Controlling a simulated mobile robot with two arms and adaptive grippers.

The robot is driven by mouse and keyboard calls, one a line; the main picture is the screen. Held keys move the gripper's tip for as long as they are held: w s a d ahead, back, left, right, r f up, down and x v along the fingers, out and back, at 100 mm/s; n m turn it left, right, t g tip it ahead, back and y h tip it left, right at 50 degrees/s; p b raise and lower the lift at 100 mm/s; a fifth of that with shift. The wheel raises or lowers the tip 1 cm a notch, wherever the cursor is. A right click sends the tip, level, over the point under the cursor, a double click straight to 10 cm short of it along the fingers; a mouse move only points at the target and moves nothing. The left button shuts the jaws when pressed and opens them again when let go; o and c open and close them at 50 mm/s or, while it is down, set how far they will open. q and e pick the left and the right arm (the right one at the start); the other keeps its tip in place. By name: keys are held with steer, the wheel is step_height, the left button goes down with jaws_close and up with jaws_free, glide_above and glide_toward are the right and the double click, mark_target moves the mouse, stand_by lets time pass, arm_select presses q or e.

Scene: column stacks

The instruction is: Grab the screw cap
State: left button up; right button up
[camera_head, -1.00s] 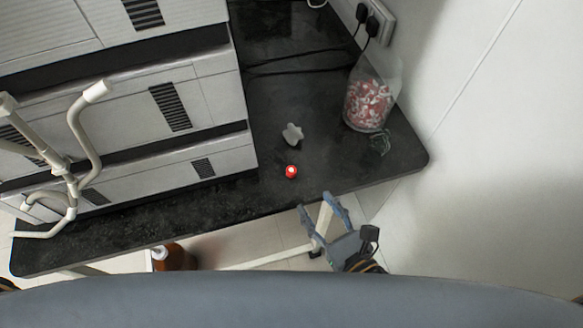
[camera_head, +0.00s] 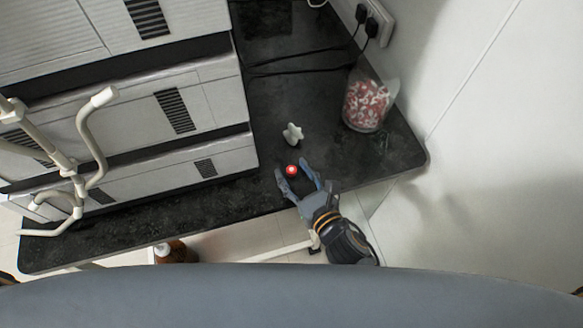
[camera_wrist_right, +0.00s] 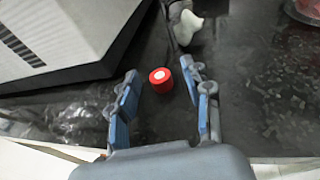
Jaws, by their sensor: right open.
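The screw cap (camera_head: 291,170) is small and red with a white centre. It lies on the dark worktop near its front edge. It also shows in the right wrist view (camera_wrist_right: 160,79), just beyond and between the fingertips. My right gripper (camera_head: 291,177) is open, its two fingers on either side of the cap's near side. In the right wrist view its fingers (camera_wrist_right: 162,80) stand apart with nothing between the pads. I cannot tell from the frames whether a finger touches the cap. My left gripper is not in view.
A small white knobbly object (camera_head: 292,133) stands just behind the cap. Stacked grey units (camera_head: 170,110) fill the left. A clear bag of red and white pieces (camera_head: 367,103) stands at the right, before the wall. Black cables cross the worktop (camera_head: 285,100). A brown bottle (camera_head: 176,253) is below the edge.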

steer(key=shift+c, duration=0.2)
steer(key=c, duration=0.7)
